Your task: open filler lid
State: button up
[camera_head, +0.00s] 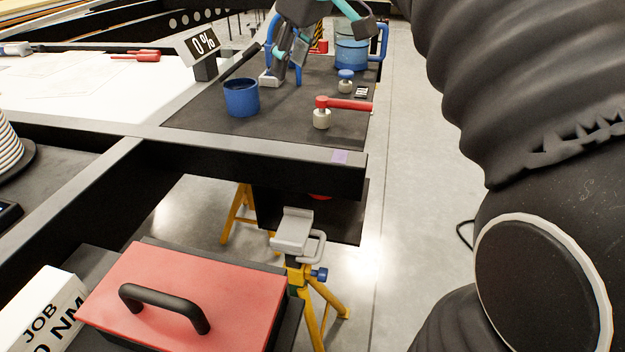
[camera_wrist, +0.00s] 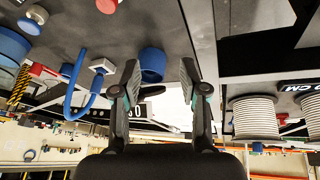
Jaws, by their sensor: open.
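A blue round filler neck (camera_head: 241,99) stands on the dark deck plate, and its open top shows in the head view. A dark flat lid (camera_head: 240,61) tilts up steeply behind it, apparently raised. In the wrist view the blue neck (camera_wrist: 152,60) lies beyond and between my fingertips, with the dark lid (camera_wrist: 153,76) in front of it. My gripper (camera_head: 286,62) is above the deck, to the right of the neck in the head view. In the wrist view my gripper (camera_wrist: 159,78) is open with nothing held between its fingers. Contact with the lid cannot be told.
A blue bent hose (camera_wrist: 74,90) with a pale base (camera_wrist: 102,66) stands close beside my gripper. A red-handled valve (camera_head: 345,104), a blue-topped knob (camera_head: 346,76) and a blue clear-walled container (camera_head: 352,52) stand to the right. A sign reading 0 % (camera_head: 203,43) stands behind.

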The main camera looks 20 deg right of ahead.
jog(key=s+a+f+m+h, duration=0.1)
jog(key=s+f+m, duration=0.5)
jog(key=s+f, duration=0.8)
jog(key=shift+s+f+t+h, duration=0.3)
jog(key=shift+f+t, duration=0.1)
jog(key=shift+f, duration=1.3)
